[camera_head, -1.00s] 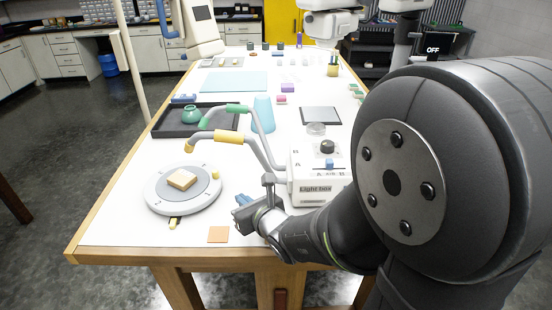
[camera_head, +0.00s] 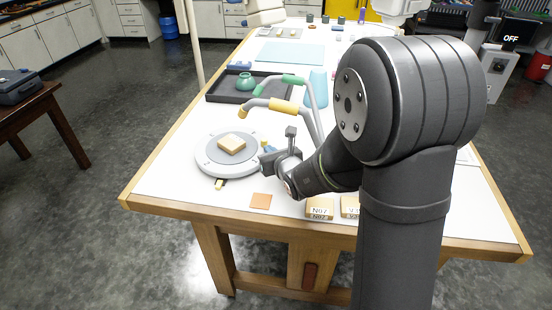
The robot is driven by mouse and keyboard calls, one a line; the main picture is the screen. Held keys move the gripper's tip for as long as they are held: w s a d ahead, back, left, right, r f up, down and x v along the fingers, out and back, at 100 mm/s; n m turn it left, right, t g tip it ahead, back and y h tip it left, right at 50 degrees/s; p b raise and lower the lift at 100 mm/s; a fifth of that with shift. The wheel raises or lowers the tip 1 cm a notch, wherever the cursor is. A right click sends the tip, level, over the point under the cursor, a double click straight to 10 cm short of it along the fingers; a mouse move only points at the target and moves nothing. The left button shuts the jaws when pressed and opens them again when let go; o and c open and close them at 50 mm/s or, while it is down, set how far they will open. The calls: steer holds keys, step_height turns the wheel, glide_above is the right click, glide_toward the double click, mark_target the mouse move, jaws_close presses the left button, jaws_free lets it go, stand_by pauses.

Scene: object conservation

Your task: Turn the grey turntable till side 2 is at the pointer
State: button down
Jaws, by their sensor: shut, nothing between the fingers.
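The grey turntable (camera_head: 210,166) is a round disc on the near left part of the table, with a pale wooden block (camera_head: 232,143) on it. A small yellow pointer (camera_head: 219,184) is on the table at its near edge. The side markings are too small to read. My gripper (camera_head: 266,160) is shut and empty at the turntable's right rim; I cannot tell whether it touches. A small yellow knob (camera_head: 264,144) shows at the rim just behind my gripper, partly hidden.
An orange square (camera_head: 260,201) lies in front. Labelled wooden blocks (camera_head: 319,209) are to its right. Lamp arms with yellow (camera_head: 284,105) and green (camera_head: 295,79) sleeves stand behind the turntable. A black tray (camera_head: 226,97) holds a green pot (camera_head: 245,82). The table left of the turntable is clear.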

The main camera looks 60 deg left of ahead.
steer(key=shift+w+a, duration=0.1)
steer(key=shift+a, duration=0.35)
steer(key=shift+w+a+n+g, duration=0.8)
steer(key=shift+w+g, duration=0.1)
steer(key=shift+g, duration=0.1)
steer(key=shift+w+a, duration=0.7)
steer(key=shift+a, duration=0.35)
steer(key=shift+s+d, duration=0.1)
